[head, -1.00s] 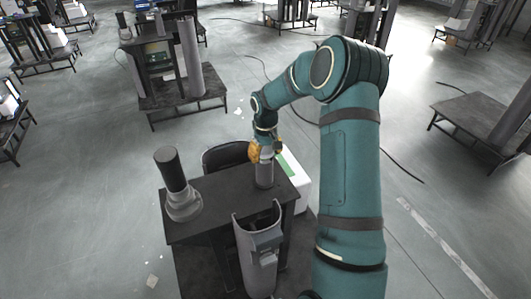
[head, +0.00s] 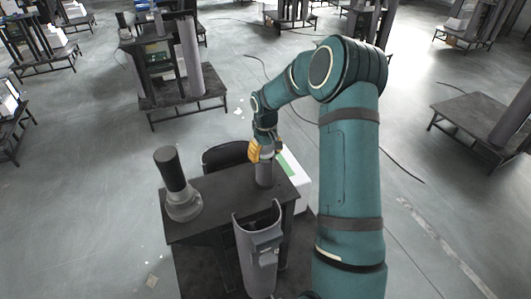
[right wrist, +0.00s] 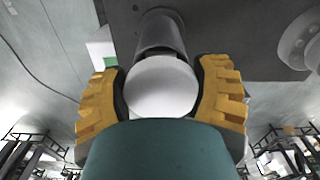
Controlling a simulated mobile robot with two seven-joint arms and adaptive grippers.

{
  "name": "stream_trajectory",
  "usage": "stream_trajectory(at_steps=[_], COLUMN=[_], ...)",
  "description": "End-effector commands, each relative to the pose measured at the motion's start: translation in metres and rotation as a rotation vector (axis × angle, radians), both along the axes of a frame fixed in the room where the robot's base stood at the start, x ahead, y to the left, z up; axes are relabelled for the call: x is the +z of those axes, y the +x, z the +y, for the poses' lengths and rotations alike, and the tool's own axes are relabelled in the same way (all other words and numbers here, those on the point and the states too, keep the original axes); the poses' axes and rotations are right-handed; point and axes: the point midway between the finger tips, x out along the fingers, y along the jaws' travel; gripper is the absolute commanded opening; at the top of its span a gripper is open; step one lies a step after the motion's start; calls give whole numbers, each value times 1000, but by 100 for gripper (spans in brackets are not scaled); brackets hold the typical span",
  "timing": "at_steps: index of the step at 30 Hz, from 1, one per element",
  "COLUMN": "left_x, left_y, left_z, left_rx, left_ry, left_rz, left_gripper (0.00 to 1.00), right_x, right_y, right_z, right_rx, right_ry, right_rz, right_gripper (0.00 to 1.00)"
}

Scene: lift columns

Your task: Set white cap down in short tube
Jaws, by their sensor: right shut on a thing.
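The white cap (right wrist: 162,88) is a pale round disc between the two yellow fingers of my right gripper (right wrist: 162,90) in the right wrist view. The fingers are shut on its sides. The short tube (head: 265,174) is a grey upright cylinder on the dark table, directly below my right gripper (head: 263,152) in the head view. In the right wrist view the short tube (right wrist: 160,32) shows behind the cap, which covers its near end. I cannot tell whether the cap touches the rim. My left gripper is not in view.
A dark cylinder on a grey flanged base (head: 183,205) stands at the table's left. A grey half-open shell (head: 257,262) stands at the front. A white and green box (head: 298,180) is beside the table (head: 222,205). A dark chair back (head: 226,154) is behind it.

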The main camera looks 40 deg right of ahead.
Motion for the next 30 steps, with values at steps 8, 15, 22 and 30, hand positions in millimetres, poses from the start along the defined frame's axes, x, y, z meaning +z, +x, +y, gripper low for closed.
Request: stream_trajectory(at_steps=[8,15,22,30], left_x=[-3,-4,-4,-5], left_y=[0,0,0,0], left_z=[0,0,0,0], left_rx=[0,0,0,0], left_ry=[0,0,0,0], left_rz=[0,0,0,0], left_gripper=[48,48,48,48], right_x=[-4,-5,-5,-6], right_y=[0,0,0,0], right_z=[0,0,0,0], right_rx=[0,0,0,0], right_ry=[0,0,0,0], right_rz=[0,0,0,0], right_gripper=[32,32,32,32])
